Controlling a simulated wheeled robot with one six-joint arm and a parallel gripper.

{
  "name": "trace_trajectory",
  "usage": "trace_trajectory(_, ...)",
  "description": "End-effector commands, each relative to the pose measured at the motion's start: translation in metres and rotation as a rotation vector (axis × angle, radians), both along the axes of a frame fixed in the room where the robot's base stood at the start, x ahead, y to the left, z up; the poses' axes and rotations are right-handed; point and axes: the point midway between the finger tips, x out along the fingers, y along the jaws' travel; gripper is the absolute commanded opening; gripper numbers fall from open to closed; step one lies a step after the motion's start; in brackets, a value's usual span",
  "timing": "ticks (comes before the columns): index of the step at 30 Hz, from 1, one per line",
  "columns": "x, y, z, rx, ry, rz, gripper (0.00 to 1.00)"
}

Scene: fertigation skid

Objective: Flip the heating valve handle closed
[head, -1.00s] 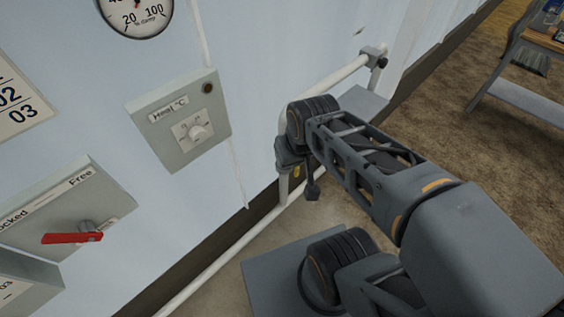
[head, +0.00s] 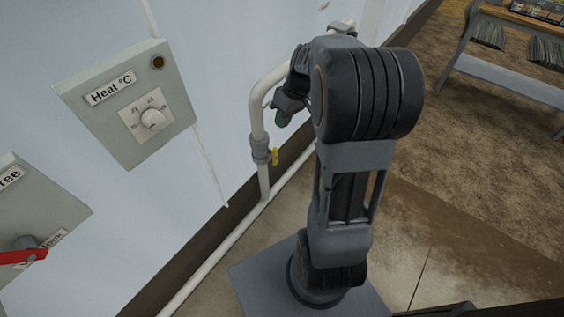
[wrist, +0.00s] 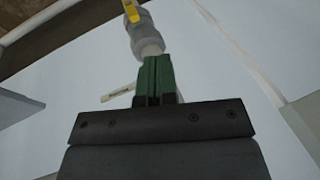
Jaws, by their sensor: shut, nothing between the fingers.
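The heating valve (head: 260,148) is a grey fitting on the white vertical pipe at the wall, with a small yellow handle (head: 275,156) on its right side. In the wrist view the grey valve body (wrist: 150,30) is near the top, with the yellow handle (wrist: 131,10) at the picture's top edge. My gripper (head: 283,118) is above and to the right of the valve in the head view, partly hidden by my arm. In the wrist view its green fingers (wrist: 157,60) are together and empty, pointing toward the valve, apart from the handle.
A Heat °C box (head: 130,105) with a dial is on the wall left of the pipe. A box with a red lever (head: 22,256) is at the lower left. White pipe (head: 215,260) runs low along the wall. A workbench (head: 510,65) stands at the far right.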

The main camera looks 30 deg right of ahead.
Motion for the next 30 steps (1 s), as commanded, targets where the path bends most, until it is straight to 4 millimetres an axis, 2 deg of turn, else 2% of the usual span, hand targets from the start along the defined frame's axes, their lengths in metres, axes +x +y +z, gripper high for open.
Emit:
trace_trajectory(1, 0.010, -0.020, -0.032, 0.047, -0.003, 0.019, 0.00)
trace_trajectory(3, 0.021, -0.043, -0.057, 0.103, -0.029, 0.061, 0.00)
trace_trajectory(9, 0.037, -0.092, -0.110, 0.217, -0.121, 0.140, 0.00)
trace_trajectory(12, 0.039, -0.105, -0.125, 0.247, -0.156, 0.164, 0.00)
trace_trajectory(18, 0.041, -0.115, -0.135, 0.266, -0.185, 0.182, 0.00)
trace_trajectory(30, 0.041, -0.112, -0.138, 0.266, -0.184, 0.183, 0.00)
